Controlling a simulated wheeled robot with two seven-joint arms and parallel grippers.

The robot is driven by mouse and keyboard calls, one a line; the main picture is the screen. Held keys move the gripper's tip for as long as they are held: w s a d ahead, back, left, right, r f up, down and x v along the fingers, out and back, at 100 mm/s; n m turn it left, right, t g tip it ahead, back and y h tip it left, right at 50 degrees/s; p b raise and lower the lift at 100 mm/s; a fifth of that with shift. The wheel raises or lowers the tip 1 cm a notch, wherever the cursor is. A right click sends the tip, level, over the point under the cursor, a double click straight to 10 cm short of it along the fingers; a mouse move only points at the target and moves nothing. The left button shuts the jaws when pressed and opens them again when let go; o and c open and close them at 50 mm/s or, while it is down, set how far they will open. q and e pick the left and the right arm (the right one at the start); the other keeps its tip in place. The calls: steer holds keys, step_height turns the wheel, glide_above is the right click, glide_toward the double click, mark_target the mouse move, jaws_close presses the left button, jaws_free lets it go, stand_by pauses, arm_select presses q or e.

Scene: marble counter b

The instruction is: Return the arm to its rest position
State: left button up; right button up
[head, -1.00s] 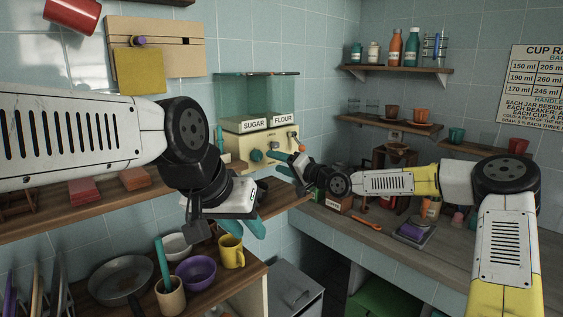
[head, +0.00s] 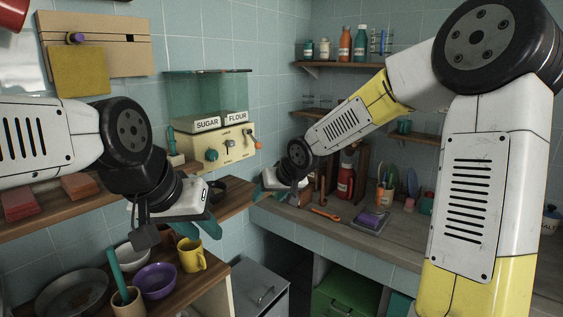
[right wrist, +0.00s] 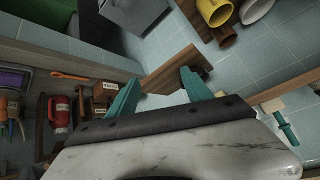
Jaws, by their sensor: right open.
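My right gripper (head: 264,189) hangs over the near edge of the counter, to the right of and below the sugar and flour dispenser (head: 213,148). In the right wrist view its two teal fingers (right wrist: 160,80) are spread apart with nothing between them. My right arm rises from the wrist to a high elbow at the upper right of the head view. My left gripper (head: 204,226) is above the lower shelf with the bowls, its teal fingers partly hidden by its own wrist. I cannot tell how far apart they are.
A yellow mug (head: 191,256), a purple bowl (head: 155,281) and a pan (head: 72,293) stand below my left gripper. On the counter (head: 300,216) are an orange wrench (head: 326,214), a scale (head: 370,220) and a red extinguisher-like bottle (head: 346,181). A grey cabinet (head: 262,290) stands below.

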steer(key=s+d+r+m+h, duration=0.2)
steer(key=s+d+r+h, duration=0.3)
steer(key=s+d, duration=0.75)
steer(key=s+d+r+y, duration=0.1)
steer(key=s+d, duration=0.1)
steer(key=s, duration=0.5)
steer(key=s+d+r+m+y, duration=0.1)
steer(key=s+d, duration=0.2)
steer(key=s, duration=0.4)
steer(key=shift+s+r+g, duration=0.3)
steer(key=shift+s+r, duration=0.05)
steer(key=shift+s, duration=0.05)
steer(key=shift+d, duration=0.1)
